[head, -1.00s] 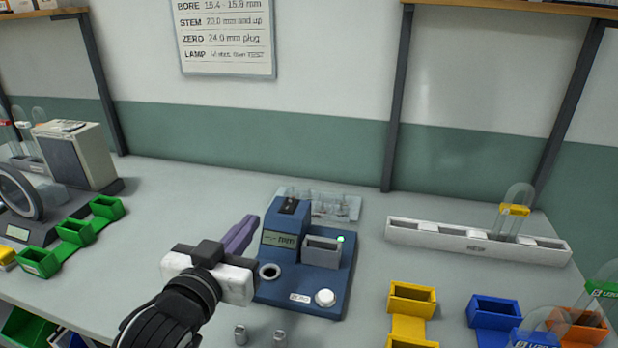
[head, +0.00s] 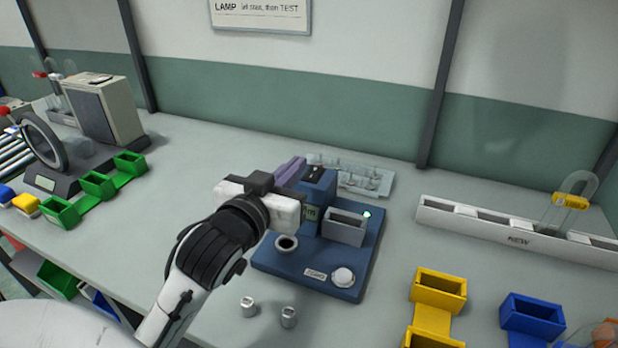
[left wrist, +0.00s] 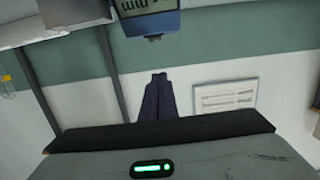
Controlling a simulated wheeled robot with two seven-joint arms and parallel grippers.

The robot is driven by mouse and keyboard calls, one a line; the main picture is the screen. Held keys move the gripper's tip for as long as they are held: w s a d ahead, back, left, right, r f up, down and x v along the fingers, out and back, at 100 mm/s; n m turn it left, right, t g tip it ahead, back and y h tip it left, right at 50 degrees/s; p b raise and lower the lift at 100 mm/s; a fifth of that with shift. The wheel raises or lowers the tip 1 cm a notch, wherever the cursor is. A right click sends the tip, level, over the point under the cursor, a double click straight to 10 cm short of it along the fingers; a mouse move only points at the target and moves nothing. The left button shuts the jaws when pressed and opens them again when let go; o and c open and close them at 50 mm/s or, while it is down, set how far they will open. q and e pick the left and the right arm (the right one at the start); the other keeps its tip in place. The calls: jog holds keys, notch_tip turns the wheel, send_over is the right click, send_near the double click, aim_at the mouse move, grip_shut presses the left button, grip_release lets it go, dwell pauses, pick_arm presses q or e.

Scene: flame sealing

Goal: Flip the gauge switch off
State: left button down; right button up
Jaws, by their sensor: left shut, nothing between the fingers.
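The gauge (head: 346,272) is a blue bench device with a display head, a grey block, a round socket and a white knob. Its green lamp (head: 367,214) is lit. The dark switch (head: 317,173) is on top of the head; which way it is set is too small to tell. My left gripper (head: 292,168) is shut and empty, its purple fingers just left of the switch, apparently apart from it. In the left wrist view the shut fingers (left wrist: 158,77) point toward the upside-down gauge head (left wrist: 150,22) and its dark switch (left wrist: 153,37). My right gripper is out of view.
A clear rack (head: 375,182) stands behind the gauge. Two small metal plugs (head: 288,317) stand in front. Yellow (head: 440,285) and blue bins (head: 532,315) and a long white rack (head: 480,227) are to the right. Green bins (head: 98,186) are to the left.

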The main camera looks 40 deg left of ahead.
pick_arm(q)
send_over(309, 178)
jog(key=s, duration=0.1)
jog(key=shift+d+f+p, duration=0.1)
jog(key=shift+f+p, duration=0.1)
jog(key=shift+p, duration=0.15)
jog(key=f, duration=0.1)
jog(key=w+f, duration=0.1)
jog(key=f, duration=0.1)
jog(key=shift+f, duration=0.7)
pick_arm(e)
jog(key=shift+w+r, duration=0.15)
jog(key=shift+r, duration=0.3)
